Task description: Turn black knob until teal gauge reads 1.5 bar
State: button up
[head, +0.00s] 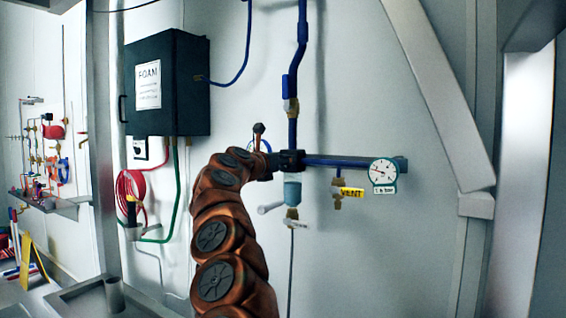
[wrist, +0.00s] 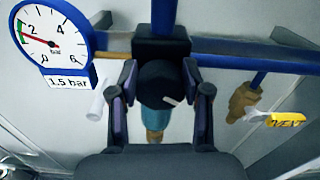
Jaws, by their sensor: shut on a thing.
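The black knob (wrist: 161,84) with a short white mark sits between the two fingers of my gripper (wrist: 159,68) in the wrist view. My gripper (head: 287,160) is shut on it at the regulator; the arm hides the knob in the head view. The teal-rimmed gauge (head: 383,171) hangs at the right end of the pipe, its needle pointing left and slightly up; its scale is too small to read. In the wrist view a blue-rimmed bar gauge (wrist: 52,41) has a "1.5 bar" label.
A yellow VENT tag (head: 351,192) hangs on a brass valve right of the regulator. A blue pipe (head: 292,100) rises above it. A dark FOAM box (head: 168,85) and a red hose coil (head: 130,188) are on the left wall. The lower right wall is clear.

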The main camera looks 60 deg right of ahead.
jog(key=o, duration=1.2)
jog(key=shift+a, duration=0.2)
jog(key=shift+s+a, duration=0.15)
jog(key=shift+a, duration=2.75)
jog(key=shift+s+a, duration=0.1)
jog(key=shift+a, duration=2.8)
